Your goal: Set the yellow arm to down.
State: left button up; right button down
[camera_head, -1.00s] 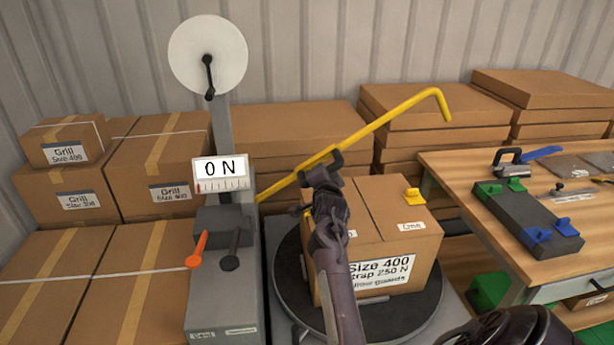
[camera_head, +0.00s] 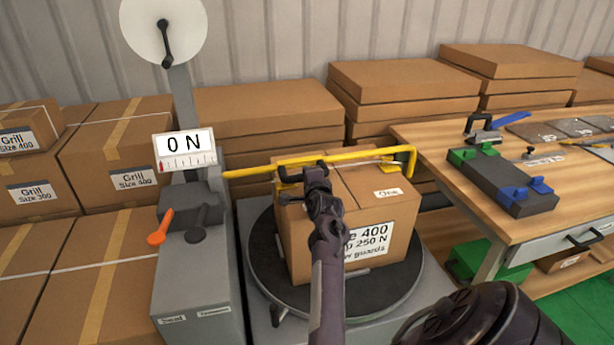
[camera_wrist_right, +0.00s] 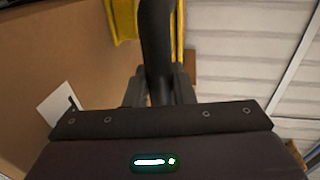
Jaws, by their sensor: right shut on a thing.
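The yellow arm (camera_head: 360,154) reaches right from the grey strapping machine's column and now lies nearly level just over the top of the cardboard box (camera_head: 350,262). Its hooked end bends down at the right. I cannot tell whether it touches the box. My right gripper (camera_head: 312,176) is at the middle of the yellow arm, shut on its dark handle. In the right wrist view the black handle (camera_wrist_right: 157,45) runs between the fingers (camera_wrist_right: 160,90), with yellow parts behind it. My left gripper is not in view.
The box stands on a dark round turntable (camera_head: 262,250). The gauge (camera_head: 188,150) reads 0 N, above an orange lever (camera_head: 160,228) and a dark lever. A wooden workbench (camera_head: 440,145) with a clamp block (camera_head: 500,180) stands at the right. Stacked cartons (camera_head: 260,115) line the back.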

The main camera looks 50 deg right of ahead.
jog(key=shift+f, duration=0.1)
jog(key=c, duration=1.3)
grip_release()
